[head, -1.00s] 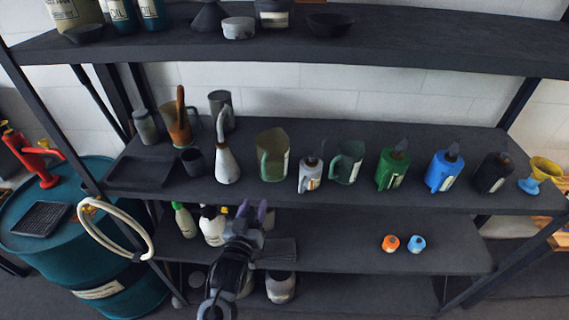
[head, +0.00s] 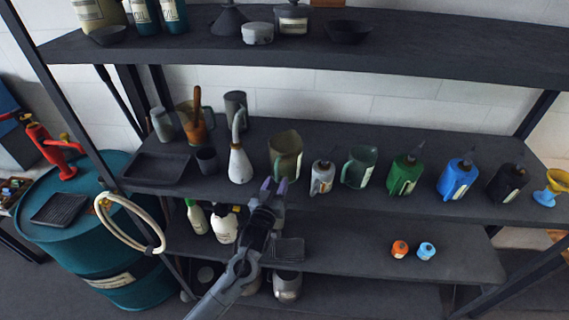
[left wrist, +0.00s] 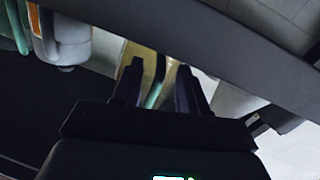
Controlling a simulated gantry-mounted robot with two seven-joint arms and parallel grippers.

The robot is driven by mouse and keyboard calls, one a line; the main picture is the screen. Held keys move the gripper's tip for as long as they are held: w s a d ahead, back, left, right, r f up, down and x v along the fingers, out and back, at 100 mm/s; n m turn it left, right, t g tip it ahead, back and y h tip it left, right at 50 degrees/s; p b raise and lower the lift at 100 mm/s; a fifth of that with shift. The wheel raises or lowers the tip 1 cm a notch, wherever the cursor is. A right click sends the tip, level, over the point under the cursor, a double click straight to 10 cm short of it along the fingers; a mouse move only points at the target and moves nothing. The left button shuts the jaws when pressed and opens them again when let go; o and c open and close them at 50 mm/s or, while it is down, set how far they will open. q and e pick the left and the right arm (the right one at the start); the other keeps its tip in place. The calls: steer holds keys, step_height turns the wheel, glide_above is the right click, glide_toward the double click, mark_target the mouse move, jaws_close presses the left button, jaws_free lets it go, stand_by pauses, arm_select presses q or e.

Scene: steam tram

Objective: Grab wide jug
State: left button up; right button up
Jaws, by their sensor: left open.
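The wide jug (head: 284,152) is olive-green and wide-mouthed, with a pale label on its side. It stands upright on the middle shelf between a white long-spouted can and a small grey can. My left gripper (head: 273,186) is open and empty, with its purple-tipped fingers just in front of and below the jug at the shelf's front edge. In the left wrist view the jug (left wrist: 143,58) shows beyond the fingers (left wrist: 158,74), with a green strip, perhaps its handle, between them. Contact cannot be made out. My right gripper is not in view.
The middle shelf (head: 330,193) holds a row of containers: the white long-spouted can (head: 240,163), grey can (head: 322,178), dark green jug (head: 359,167), green can (head: 404,175) and blue can (head: 458,180). The upper shelf (head: 420,57) overhangs. The lower shelf (head: 345,250) has free room.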

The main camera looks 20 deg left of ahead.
arm_select(q)
steer(key=shift+w, duration=0.1)
jaws_close()
steer(key=shift+r, duration=0.1)
stand_by(0.4)
